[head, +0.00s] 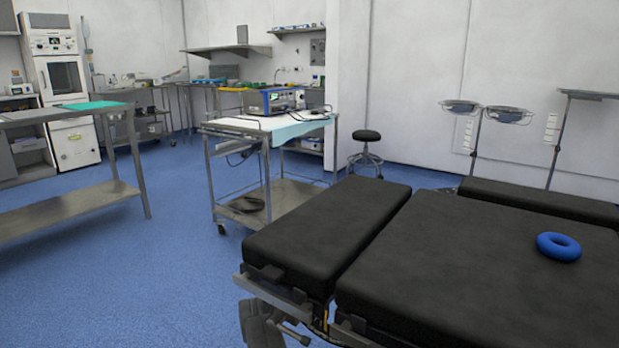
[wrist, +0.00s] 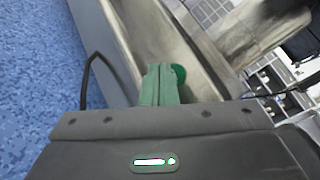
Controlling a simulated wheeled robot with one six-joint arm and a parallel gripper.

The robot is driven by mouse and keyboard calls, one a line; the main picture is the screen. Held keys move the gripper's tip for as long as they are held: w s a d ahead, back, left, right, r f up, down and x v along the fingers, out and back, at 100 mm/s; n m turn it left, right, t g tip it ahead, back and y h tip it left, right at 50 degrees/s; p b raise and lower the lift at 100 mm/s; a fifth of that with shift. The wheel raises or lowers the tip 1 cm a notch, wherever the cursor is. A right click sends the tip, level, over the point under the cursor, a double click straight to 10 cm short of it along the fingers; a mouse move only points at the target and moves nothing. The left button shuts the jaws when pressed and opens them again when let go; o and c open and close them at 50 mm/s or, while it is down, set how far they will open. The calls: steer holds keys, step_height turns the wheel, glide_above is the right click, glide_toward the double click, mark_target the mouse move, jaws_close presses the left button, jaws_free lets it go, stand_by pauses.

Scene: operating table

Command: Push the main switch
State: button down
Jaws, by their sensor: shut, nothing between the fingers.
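In the wrist view my gripper (wrist: 161,70) is shut, its two green-tinted fingers together and empty. A small round green thing (wrist: 180,74) shows just to the right of the fingertips, partly hidden behind them. It looks like a button and may be the main switch, but no label is readable. It appears to be on or by a grey metal surface (wrist: 190,45). I cannot tell whether the fingers touch it. My gripper does not show in the head view, and no switch can be made out there for certain.
The operating table with black pads (head: 330,228) fills the right foreground, with a blue ring (head: 558,246) on it. A metal trolley (head: 212,200) carries a boxy device (head: 270,101). A stool (head: 366,136) stands behind. Blue floor (head: 120,270) is clear at left.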

steer(key=shift+d, duration=0.15)
stand_by(0.3)
steer(key=shift+s+d, duration=0.35)
steer(key=shift+d, duration=0.05)
stand_by(0.4)
steer(key=shift+w+a, duration=0.3)
steer(key=shift+a, duration=0.2)
steer(key=w+a, duration=0.3)
steer(key=a, duration=0.2)
steer(key=shift+w, duration=0.2)
stand_by(0.4)
